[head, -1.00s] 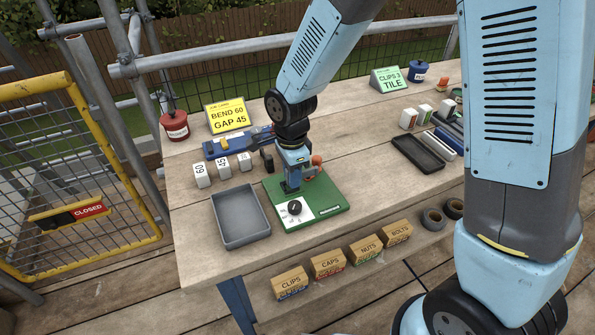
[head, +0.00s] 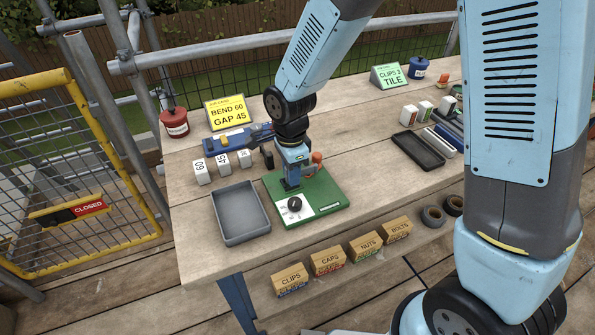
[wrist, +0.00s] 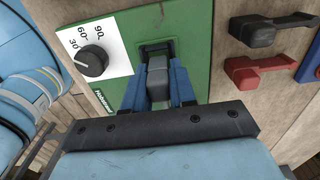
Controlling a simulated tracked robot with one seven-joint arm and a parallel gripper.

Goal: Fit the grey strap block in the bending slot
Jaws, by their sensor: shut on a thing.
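The green bending board (head: 328,195) lies flat on the bench, with a black dial (head: 295,204) on a white plate at its front left. The dial (wrist: 93,60) also shows in the wrist view, beside the marks 30, 60 and 90. My gripper (head: 292,186) is low over the board. In the wrist view my gripper (wrist: 156,78) has its blue fingers shut on the grey strap block (wrist: 157,78). The block is at the dark bending slot (wrist: 158,47); the fingers hide its lower end, so I cannot tell how deep it sits.
A grey tray (head: 241,214) stands left of the board. White numbered blocks (head: 201,172) and a blue tool (head: 233,142) lie behind it. An orange-topped part (head: 317,157) is close to my gripper. Labelled boxes (head: 328,261) line the front shelf. A black tray (head: 418,151) lies right.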

